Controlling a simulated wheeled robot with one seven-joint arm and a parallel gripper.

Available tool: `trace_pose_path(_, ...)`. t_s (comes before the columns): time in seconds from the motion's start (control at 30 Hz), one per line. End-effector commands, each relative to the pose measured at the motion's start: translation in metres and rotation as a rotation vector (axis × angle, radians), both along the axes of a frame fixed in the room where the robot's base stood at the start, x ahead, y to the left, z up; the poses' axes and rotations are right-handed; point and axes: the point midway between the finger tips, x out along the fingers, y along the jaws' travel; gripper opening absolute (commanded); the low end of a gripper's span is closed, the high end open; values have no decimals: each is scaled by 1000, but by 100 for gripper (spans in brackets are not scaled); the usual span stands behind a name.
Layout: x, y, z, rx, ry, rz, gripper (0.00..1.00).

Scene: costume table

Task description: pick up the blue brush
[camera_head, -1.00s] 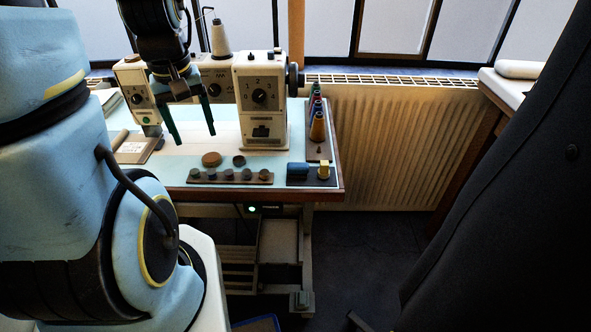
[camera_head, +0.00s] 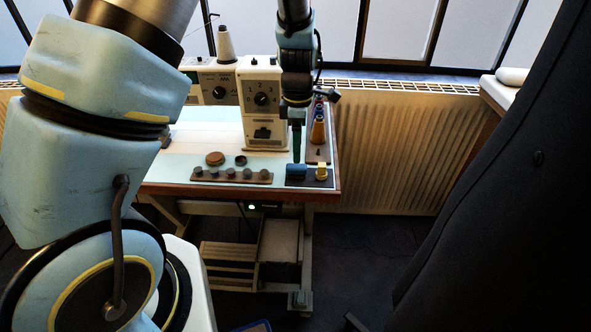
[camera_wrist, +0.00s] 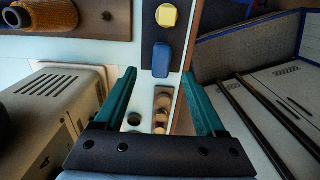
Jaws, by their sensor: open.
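The blue brush (camera_head: 296,171) lies on a dark mat (camera_head: 309,184) at the front right corner of the table, left of a yellow block (camera_head: 321,172). In the wrist view the blue brush (camera_wrist: 161,60) sits ahead, roughly centred between my fingertips, with the yellow block (camera_wrist: 166,15) beyond it. My gripper (camera_head: 297,158) points down over this corner, its green fingers seen nearly edge-on. In the wrist view my gripper (camera_wrist: 159,74) is open and empty. The height of the fingertips above the brush is hard to tell.
A sewing machine (camera_head: 262,95) stands behind and left. Spools (camera_head: 318,125) stand on a wooden board along the right edge. A strip of dark round pieces (camera_head: 231,176) and a brown disc (camera_head: 215,158) lie left of the mat. The table's front edge (camera_head: 250,190) is close.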

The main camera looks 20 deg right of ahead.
Motion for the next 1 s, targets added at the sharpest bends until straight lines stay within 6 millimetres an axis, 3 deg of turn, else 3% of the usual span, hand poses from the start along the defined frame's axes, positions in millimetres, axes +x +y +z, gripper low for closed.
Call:
trace_pose_path(0.63,-4,0,-67,1,2,-1,72)
trace_pose_path(0.93,-3,-1,-72,-1,0,-1,72)
trace_pose_path(1.0,-3,-1,-72,-1,0,-1,66)
